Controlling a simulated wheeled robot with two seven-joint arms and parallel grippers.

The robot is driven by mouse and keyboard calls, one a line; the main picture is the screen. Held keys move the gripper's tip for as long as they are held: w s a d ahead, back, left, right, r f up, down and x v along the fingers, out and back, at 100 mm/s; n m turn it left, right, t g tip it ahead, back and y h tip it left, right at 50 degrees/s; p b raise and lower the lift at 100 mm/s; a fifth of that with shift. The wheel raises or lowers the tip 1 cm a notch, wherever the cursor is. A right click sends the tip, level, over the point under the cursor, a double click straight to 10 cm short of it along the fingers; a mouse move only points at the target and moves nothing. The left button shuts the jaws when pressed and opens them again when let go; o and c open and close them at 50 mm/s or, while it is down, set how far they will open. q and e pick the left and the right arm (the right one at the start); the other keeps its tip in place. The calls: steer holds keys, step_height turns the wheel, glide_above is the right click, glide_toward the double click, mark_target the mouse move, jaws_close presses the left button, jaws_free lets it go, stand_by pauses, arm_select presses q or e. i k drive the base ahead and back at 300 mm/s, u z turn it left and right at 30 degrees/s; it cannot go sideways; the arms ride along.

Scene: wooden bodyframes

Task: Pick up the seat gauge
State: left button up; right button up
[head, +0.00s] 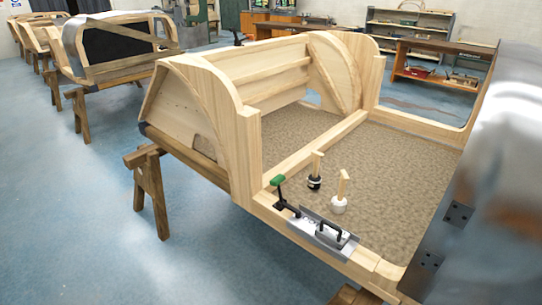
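What looks like the seat gauge, a flat grey metal piece with a black handle (325,233), lies on the near wooden rail (372,262) of the bodyframe. A clamp with a green handle (277,180) stands at its left end on the same rail. I cannot tell whether the clamp presses on the gauge.
Two wooden-handled tools, one with a dark base (315,181) and one with a white base (340,204), stand behind the rail on the brown floor panel (395,175). A large shiny metal surface (495,170) blocks the right side.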

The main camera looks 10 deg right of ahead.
mark_target(330, 233)
steer(key=z, duration=0.2)
steer(key=k, duration=1.05)
steer(key=z, duration=0.45)
